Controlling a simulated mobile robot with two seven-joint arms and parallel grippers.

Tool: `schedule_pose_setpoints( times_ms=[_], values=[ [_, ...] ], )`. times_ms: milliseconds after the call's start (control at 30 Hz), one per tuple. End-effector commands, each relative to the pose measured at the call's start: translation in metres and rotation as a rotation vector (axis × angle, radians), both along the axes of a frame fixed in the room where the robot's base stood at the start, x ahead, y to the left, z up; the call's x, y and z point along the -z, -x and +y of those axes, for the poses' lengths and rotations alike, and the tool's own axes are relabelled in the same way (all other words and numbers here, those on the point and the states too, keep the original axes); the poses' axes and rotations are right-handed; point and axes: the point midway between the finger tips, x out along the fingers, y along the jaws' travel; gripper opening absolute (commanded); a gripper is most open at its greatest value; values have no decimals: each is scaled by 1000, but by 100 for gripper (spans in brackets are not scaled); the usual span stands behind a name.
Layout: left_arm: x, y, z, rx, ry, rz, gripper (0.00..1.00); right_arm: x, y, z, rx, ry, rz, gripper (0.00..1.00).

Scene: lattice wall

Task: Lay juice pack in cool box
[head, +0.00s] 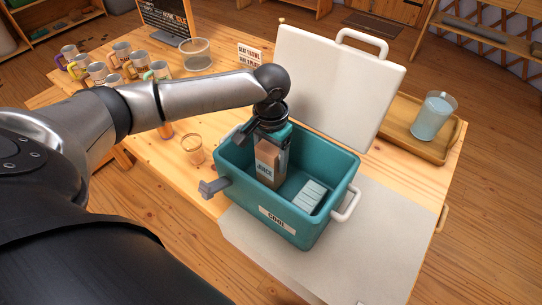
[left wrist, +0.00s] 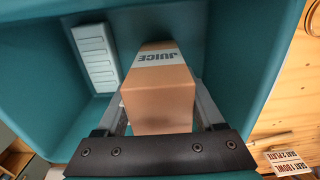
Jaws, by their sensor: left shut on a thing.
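The juice pack (head: 266,165) is a brown carton with a pale band reading JUICE; it also shows in the left wrist view (left wrist: 158,95). My left gripper (head: 270,150) points down into the open teal cool box (head: 291,228) and is shut on the pack. In the left wrist view the gripper's fingers (left wrist: 160,112) lie on both sides of the carton. The pack is upright inside the box walls; I cannot tell whether it touches the floor of the box. The box's white lid (head: 338,85) stands open at the back. My right gripper is not in view.
A pale ribbed block (head: 310,196) lies in the box to the right of the pack. A glass (head: 192,149) stands left of the box, with several mugs (head: 98,72) farther left. A wooden tray with a jug (head: 433,115) is at the right. A pale mat (head: 345,255) lies in front.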

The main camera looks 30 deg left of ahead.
Motion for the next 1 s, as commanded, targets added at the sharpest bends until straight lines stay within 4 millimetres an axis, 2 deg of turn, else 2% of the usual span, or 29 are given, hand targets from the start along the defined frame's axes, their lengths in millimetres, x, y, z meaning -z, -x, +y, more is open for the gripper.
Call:
schedule_pose_setpoints(
  times_ms=[900, 933, 1000],
  values=[
    [12, 0, 0, 0, 1, -1, 0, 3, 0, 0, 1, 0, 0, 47],
    [12, -1, 0, 0, 1, -1, 72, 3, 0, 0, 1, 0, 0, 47],
    [12, -1, 0, 0, 1, -1, 80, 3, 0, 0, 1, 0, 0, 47]
  ],
)
